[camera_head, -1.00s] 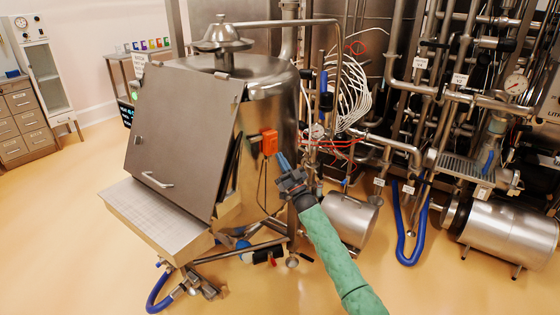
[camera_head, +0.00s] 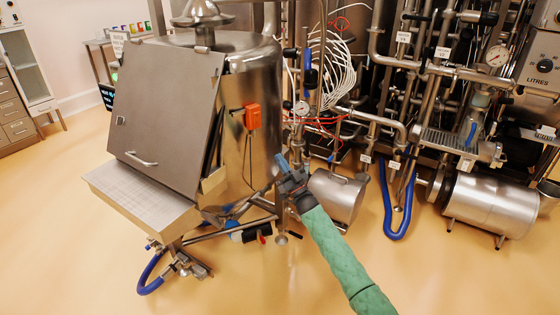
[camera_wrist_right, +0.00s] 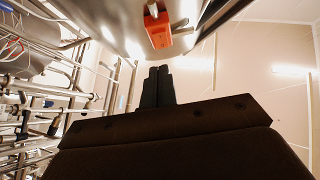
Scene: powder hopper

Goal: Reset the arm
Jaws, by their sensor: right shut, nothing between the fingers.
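My right arm, in a green sleeve, reaches in from the bottom right of the head view. Its gripper (camera_head: 281,163) is shut and empty, in front of the steel hopper vessel (camera_head: 262,90). An orange box (camera_head: 252,117) on the vessel's side is above and left of the gripper, apart from it in the head view. In the right wrist view the two dark fingers (camera_wrist_right: 158,72) are together, and the orange box (camera_wrist_right: 158,28) shows just beyond their tips. My left gripper is not in view.
A steel lid panel (camera_head: 165,110) with a handle slants over a pale tray (camera_head: 140,195) on the left. Pipes with gauges, a blue hose (camera_head: 388,215) and a steel cylinder (camera_head: 490,208) stand on the right. Open floor (camera_head: 420,275) lies in front.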

